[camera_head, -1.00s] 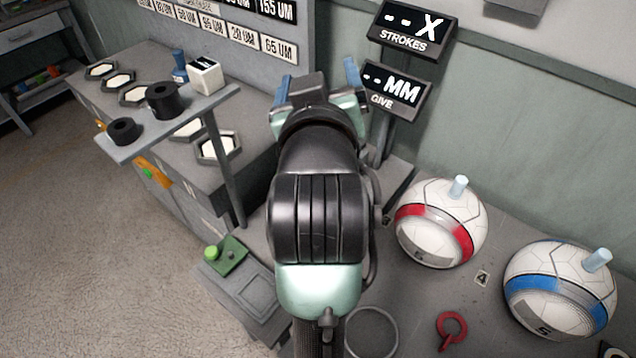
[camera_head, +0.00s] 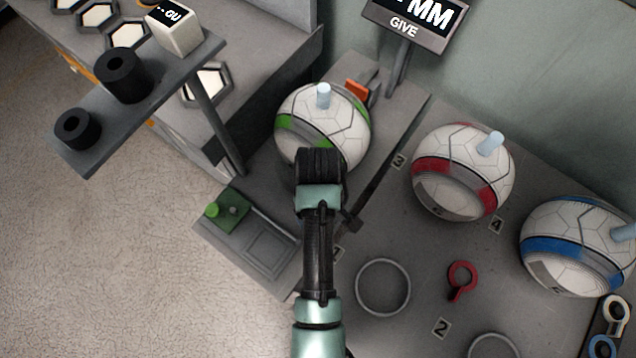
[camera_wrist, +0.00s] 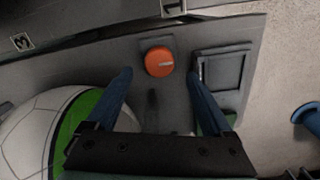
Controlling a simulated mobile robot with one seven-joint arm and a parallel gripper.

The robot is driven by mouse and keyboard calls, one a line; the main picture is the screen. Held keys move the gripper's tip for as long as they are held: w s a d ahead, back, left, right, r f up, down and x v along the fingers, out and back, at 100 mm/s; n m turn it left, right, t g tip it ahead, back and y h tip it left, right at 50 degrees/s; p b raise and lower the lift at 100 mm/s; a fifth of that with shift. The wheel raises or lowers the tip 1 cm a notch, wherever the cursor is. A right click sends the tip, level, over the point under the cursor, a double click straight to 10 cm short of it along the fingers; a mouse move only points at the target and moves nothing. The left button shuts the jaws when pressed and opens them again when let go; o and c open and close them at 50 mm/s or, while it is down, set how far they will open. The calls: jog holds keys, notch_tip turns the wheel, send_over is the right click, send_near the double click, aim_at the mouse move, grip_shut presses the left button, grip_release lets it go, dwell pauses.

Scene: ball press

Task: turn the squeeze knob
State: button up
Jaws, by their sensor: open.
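The squeeze knob (camera_wrist: 159,61) is a round orange dial with a pale mark on top, on a grey plate in the wrist view. It is hidden behind my arm in the head view. My gripper (camera_wrist: 158,76) is open and empty, with one blue finger on each side of the knob in the picture. The knob shows just past the fingertips, and I see no contact. In the head view my wrist covers the fingers. A white ball with a green band (camera_head: 322,125) sits beside the gripper; it also shows at the left in the wrist view (camera_wrist: 45,140).
A square recessed panel (camera_head: 270,247) and a green button box (camera_head: 228,208) lie left of my arm. Balls with red (camera_head: 463,172) and blue (camera_head: 577,247) bands stand at right. A raised shelf (camera_head: 75,165) holds black cylinders at upper left.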

notch_tip(320, 180, down, 5)
jog(key=shift+w+f, duration=0.1)
dwell(0.3)
grip_shut()
